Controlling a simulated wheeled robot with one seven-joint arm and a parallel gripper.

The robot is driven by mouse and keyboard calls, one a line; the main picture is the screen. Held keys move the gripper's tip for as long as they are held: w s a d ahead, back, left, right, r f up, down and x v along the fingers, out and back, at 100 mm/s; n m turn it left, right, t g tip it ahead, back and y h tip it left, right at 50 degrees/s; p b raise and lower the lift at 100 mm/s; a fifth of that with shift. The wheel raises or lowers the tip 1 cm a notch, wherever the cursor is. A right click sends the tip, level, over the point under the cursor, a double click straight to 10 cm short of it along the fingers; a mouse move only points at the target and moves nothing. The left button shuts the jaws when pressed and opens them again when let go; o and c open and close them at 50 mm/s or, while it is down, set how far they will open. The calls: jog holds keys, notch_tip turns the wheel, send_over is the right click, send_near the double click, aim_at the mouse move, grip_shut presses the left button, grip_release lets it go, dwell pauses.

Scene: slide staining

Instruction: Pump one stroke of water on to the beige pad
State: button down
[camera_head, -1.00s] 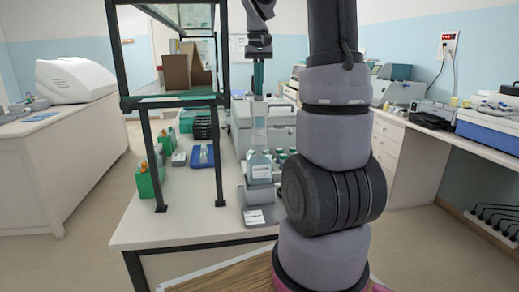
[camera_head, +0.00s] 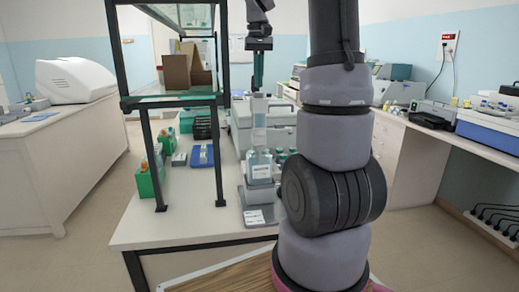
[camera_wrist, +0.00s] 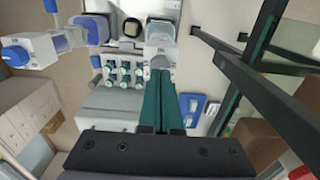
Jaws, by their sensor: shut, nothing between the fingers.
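My gripper (camera_head: 258,88) points down with its green fingers together and empty, above a clear dispenser bottle (camera_head: 259,168). The bottle stands upright and has a pale label. In the wrist view the fingers (camera_wrist: 161,82) end over the bottle's white top (camera_wrist: 160,58). I cannot tell if they touch it. I cannot surely pick out the beige pad. A pale plate (camera_head: 254,217) lies in front of the bottle's grey stand. The wrist view shows a dark-framed light square (camera_wrist: 133,28) near the bottle, and I cannot tell if that is the pad.
A rack of small green-capped bottles (camera_wrist: 123,75) stands beside the dispenser. A blue tray (camera_head: 202,156) and a green box (camera_head: 150,180) are to the left. A dark-framed shelf (camera_head: 172,102) rises at the left. The front-left bench top (camera_head: 160,228) is clear.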

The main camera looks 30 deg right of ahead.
jog(key=shift+r, duration=2.55)
jog(key=shift+s+a, duration=0.1)
jog(key=shift+s, duration=0.05)
jog(key=s+a+f+t+y, duration=0.1)
jog(key=s+a+f+t, duration=0.1)
jog(key=s+a, duration=0.4)
jog(key=s+a+f+m+t+y, duration=0.1)
jog(key=s+a+t, duration=0.4)
jog(key=s, duration=0.8)
jog(key=shift+s+a+f, duration=0.15)
jog(key=shift+a+f, duration=0.45)
jog(key=shift+a, duration=0.5)
